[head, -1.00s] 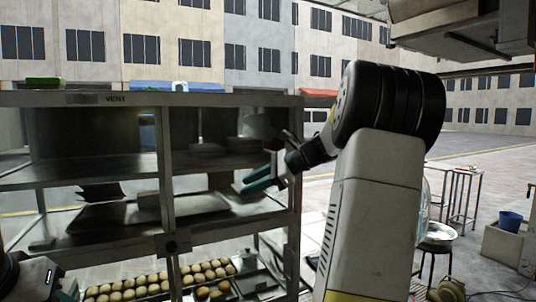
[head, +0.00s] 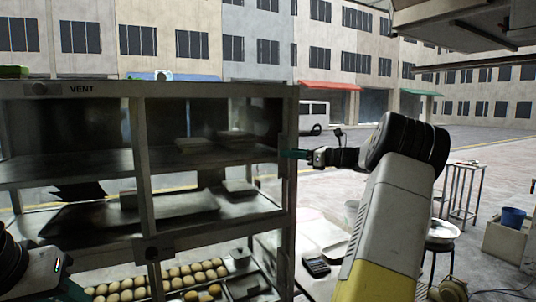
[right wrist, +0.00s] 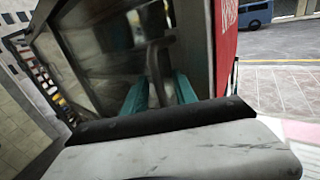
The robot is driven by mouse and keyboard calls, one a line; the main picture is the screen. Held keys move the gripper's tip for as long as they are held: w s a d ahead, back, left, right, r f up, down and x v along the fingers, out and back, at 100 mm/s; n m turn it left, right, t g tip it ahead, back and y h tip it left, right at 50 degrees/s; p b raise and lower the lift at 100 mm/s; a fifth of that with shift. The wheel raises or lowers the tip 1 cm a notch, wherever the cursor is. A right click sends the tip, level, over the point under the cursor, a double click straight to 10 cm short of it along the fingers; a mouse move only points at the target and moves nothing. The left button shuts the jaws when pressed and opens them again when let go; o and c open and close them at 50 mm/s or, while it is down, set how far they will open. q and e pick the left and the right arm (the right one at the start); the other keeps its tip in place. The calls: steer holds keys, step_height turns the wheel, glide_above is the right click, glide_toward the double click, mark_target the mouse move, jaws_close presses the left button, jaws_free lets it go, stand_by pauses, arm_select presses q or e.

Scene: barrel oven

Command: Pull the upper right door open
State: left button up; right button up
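The upper right door (head: 215,125) is a dark glass panel on the upper right of the metal oven cabinet (head: 215,90) marked VENT. It looks shut. My right gripper (head: 292,154) is at the cabinet's right edge, level with this door. In the right wrist view its two teal fingers (right wrist: 160,92) stand apart on either side of a grey upright bar (right wrist: 156,68), which looks like the door handle. I cannot tell whether they touch it. My left gripper (head: 72,291) shows only partly at the lower left, and its fingers are mostly hidden.
Trays of round buns (head: 190,272) sit in the lower part of the cabinet. A low surface with a dark calculator-like object (head: 316,266) lies below my right arm. A stool (head: 441,232) and a metal table (head: 465,175) stand farther right, with open pavement behind.

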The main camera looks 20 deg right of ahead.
steer(key=shift+w+a, duration=0.25)
jaws_close()
stand_by(1.4)
